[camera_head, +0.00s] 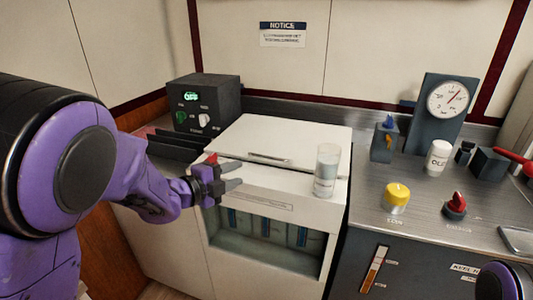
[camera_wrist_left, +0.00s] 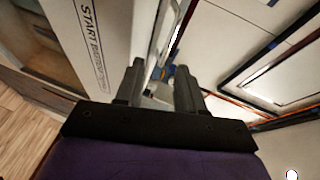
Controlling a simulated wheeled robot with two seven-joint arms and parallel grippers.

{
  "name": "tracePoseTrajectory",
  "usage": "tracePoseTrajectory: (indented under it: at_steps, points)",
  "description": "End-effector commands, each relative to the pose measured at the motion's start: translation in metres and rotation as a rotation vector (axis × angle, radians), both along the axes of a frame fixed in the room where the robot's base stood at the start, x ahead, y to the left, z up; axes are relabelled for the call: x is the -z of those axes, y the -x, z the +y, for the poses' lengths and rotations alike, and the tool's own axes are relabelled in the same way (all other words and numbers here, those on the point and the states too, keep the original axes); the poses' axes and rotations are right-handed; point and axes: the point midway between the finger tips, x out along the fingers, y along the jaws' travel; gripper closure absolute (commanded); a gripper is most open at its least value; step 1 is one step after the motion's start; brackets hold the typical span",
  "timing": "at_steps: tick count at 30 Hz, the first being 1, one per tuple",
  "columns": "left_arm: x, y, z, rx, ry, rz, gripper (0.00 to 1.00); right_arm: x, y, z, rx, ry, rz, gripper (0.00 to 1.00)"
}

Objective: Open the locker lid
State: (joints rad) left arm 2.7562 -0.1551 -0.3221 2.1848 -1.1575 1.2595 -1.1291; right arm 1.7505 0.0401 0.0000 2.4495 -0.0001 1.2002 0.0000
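The white locker (camera_head: 210,255) stands in the middle of the head view. Its flat white lid (camera_head: 290,134) lies shut on top, with a slim handle (camera_head: 270,158) near its front edge. A clear cylindrical container (camera_head: 326,172) stands at the right front of the locker's top. My left gripper (camera_head: 234,177) is at the locker's left front, just in front of the lid and apart from the handle. In the left wrist view its two fingers (camera_wrist_left: 160,85) are spread with nothing between them. A small red part shows just behind the gripper. My right gripper is out of view.
A dark box with a green display (camera_head: 205,90) stands behind left. The steel counter (camera_head: 400,195) at right holds a gauge (camera_head: 447,100), a white bottle (camera_head: 438,157), a yellow button (camera_head: 397,196) and a red knob (camera_head: 456,203). Blue-labelled items show behind the locker's front window.

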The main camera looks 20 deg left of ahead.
Motion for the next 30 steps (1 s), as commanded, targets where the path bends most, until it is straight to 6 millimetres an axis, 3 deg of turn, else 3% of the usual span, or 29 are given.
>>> tracePoseTrajectory:
  at_steps: [1, 4, 12, 18, 28, 30]
  points:
    - [-0.010, -0.001, -0.001, 0.019, -0.041, -0.030, 0.62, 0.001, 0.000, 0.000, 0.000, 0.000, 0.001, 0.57]
    - [-0.015, -0.009, -0.005, 0.036, -0.071, -0.046, 0.62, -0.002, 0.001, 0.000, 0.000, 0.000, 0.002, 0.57]
    - [-0.004, -0.062, -0.030, 0.036, -0.065, -0.042, 0.62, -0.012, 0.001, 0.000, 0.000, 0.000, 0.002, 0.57]
    - [0.003, -0.089, -0.042, 0.033, -0.062, -0.042, 0.62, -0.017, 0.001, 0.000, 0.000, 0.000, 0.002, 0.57]
    - [0.005, -0.094, -0.045, 0.032, -0.061, -0.041, 0.62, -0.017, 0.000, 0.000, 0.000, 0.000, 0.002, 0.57]
    - [0.005, -0.094, -0.045, 0.032, -0.061, -0.041, 0.85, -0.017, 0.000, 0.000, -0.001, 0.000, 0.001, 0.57]
